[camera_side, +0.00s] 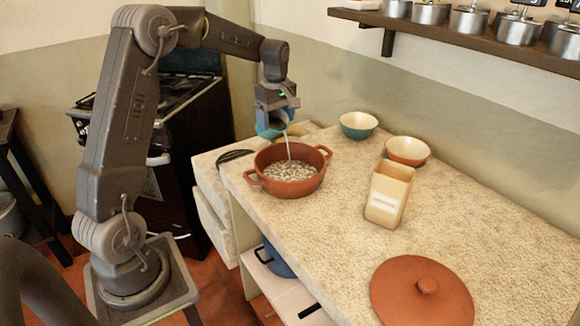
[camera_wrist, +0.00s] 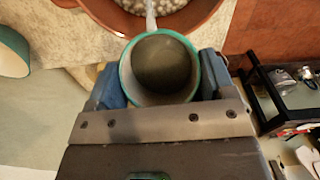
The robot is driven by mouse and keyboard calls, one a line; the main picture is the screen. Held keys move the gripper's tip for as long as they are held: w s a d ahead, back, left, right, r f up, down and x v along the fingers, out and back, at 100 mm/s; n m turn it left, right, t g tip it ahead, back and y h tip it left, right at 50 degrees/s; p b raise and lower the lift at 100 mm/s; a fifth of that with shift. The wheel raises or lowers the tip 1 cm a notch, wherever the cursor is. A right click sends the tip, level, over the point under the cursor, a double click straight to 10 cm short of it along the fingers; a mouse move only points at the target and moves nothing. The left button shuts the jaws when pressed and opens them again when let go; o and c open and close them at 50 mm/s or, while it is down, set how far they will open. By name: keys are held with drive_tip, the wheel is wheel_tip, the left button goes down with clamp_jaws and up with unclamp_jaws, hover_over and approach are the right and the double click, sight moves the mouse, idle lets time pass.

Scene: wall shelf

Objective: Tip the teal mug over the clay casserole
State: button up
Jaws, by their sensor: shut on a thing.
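A thin pale stream (camera_side: 288,147) runs from the mug down into the casserole. Inside the casserole lie many small whitish pieces (camera_side: 290,171). The mug's inside looks grey and dim.
A green bowl (camera_side: 358,125) and an orange bowl (camera_side: 407,151) stand at the back of the counter. A clay lid (camera_side: 421,293) lies at the front right. Pots line the wall shelf (camera_side: 480,42) above.

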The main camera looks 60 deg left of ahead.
drive_tip(key=shift+d+f+y+p, duration=0.3)
drive_tip(key=shift+f+y, duration=0.25)
drive_tip(key=shift+y, duration=0.3)
drive_tip(key=shift+d+f+y+p, duration=0.15)
drive_tip(key=shift+f+y+p, duration=0.3)
drive_tip(key=shift+y, duration=0.35)
drive_tip(key=shift+d+f+y+p, duration=0.3)
drive_tip(key=shift+f+y, duration=0.3)
drive_tip(key=shift+y, duration=0.25)
idle(1.8)
drive_tip(key=shift+w+d+r+y+p, duration=0.15)
drive_tip(key=shift+d+y+p, duration=0.25)
drive_tip(key=shift+d+y, duration=0.55)
idle(0.5)
drive_tip(key=shift+d+g+y+p, duration=0.3)
drive_tip(key=shift+d+y+p, duration=0.1)
drive_tip(key=shift+y, duration=0.45)
idle(0.8)
